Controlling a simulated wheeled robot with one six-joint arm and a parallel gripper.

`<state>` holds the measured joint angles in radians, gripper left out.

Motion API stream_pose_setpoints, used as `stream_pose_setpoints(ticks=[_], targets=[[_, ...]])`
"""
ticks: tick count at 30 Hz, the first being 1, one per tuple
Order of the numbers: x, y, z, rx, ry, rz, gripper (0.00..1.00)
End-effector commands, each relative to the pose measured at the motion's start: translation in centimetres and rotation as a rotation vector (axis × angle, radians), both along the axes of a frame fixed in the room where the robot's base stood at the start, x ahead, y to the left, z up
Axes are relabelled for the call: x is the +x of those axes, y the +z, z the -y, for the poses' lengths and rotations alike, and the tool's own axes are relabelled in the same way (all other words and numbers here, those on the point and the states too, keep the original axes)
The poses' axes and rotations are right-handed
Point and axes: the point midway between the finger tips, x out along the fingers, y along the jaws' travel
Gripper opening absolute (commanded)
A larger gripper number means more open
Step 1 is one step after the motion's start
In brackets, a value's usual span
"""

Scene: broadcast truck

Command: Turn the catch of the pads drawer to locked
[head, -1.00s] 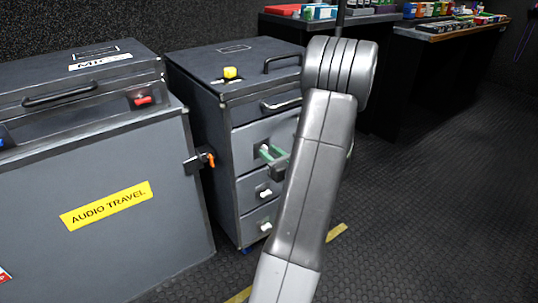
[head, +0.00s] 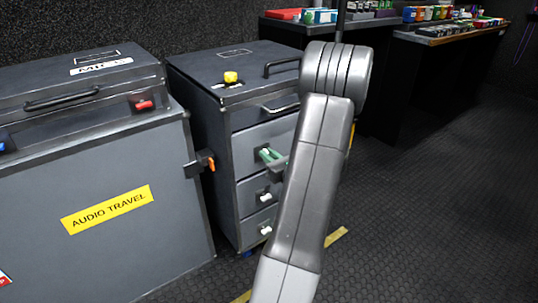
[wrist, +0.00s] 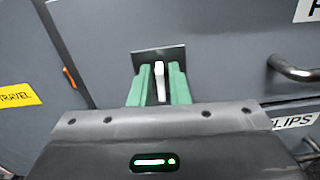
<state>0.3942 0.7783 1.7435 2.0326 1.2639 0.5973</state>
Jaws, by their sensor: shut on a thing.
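The pads drawer seems to be the upper drawer front (head: 283,131) of the grey cabinet; a label starting with P (wrist: 308,10) is cut off in the wrist view. Its catch is a small white lever (wrist: 160,80) on a dark square plate (wrist: 150,54). The lever stands about upright in the wrist view. My gripper (wrist: 161,80) has its two green fingers shut on the lever, one on each side. In the head view my gripper (head: 270,156) is at this drawer front, partly hidden by my arm.
Two lower drawers have white catches (head: 265,197) of their own. A drawer handle (wrist: 292,70) is right of the catch, above a CLIPS label (wrist: 295,121). The audio travel case (head: 100,210) stands close on the left, with an orange-tipped latch (head: 210,164). Floor (head: 430,200) is clear at right.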

Motion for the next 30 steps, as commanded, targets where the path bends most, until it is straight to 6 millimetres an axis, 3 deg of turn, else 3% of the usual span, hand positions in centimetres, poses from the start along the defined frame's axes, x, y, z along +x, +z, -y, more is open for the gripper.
stream_pose_setpoints(ticks=[30], targets=[[0.41, -0.08, 0.65, 0.717, -0.001, -0.525, 0.00]])
